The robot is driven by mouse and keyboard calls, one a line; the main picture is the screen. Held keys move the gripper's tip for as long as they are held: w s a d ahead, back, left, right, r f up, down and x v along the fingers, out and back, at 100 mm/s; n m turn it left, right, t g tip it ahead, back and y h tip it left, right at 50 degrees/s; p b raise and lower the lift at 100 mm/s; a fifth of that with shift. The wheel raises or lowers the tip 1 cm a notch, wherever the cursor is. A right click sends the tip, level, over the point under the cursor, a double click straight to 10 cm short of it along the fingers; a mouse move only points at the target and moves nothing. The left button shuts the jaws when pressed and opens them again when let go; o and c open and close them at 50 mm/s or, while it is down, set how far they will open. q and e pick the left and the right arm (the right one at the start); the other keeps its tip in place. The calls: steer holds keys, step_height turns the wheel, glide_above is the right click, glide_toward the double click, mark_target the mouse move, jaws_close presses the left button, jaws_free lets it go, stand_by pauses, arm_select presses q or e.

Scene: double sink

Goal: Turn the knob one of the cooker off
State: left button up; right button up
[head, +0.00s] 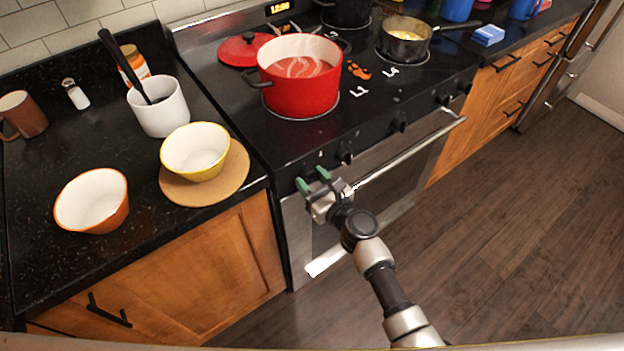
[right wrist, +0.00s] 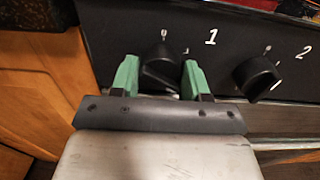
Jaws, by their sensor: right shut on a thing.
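The cooker's front panel shows in the right wrist view with a black knob (right wrist: 161,60) beside the white digit 1. My right gripper (right wrist: 160,76) has its two green fingers on either side of this knob and is shut on it. The knob's lower part is partly hidden behind the gripper. In the head view my right gripper (head: 312,180) is at the left end of the cooker (head: 360,140) front, and the knob is mostly hidden there. My left gripper is not in view.
Knob two (right wrist: 258,78) is just right of the held knob. Further knobs and an oven handle (head: 410,152) run along the front. A red pot (head: 300,90) and a small pan (head: 404,48) stand on the cooktop. Bowls (head: 93,205) sit on the left counter. The floor in front is clear.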

steer(key=n+b, duration=0.2)
steer(key=n, duration=0.3)
steer(key=shift+d+f+n+b, duration=0.1)
steer(key=shift+n+b, duration=0.2)
steer(key=shift+n, duration=0.1)
steer(key=n+b, duration=0.1)
steer(key=n, duration=0.2)
steer(key=shift+n, duration=0.3)
steer(key=n+b, duration=0.1)
steer(key=n, duration=0.1)
steer(key=shift+n, duration=0.4)
steer(key=n, duration=0.5)
steer(key=shift+r, duration=0.2)
steer(key=n, duration=0.6)
steer(key=shift+n, duration=0.4)
steer(key=o, duration=0.9)
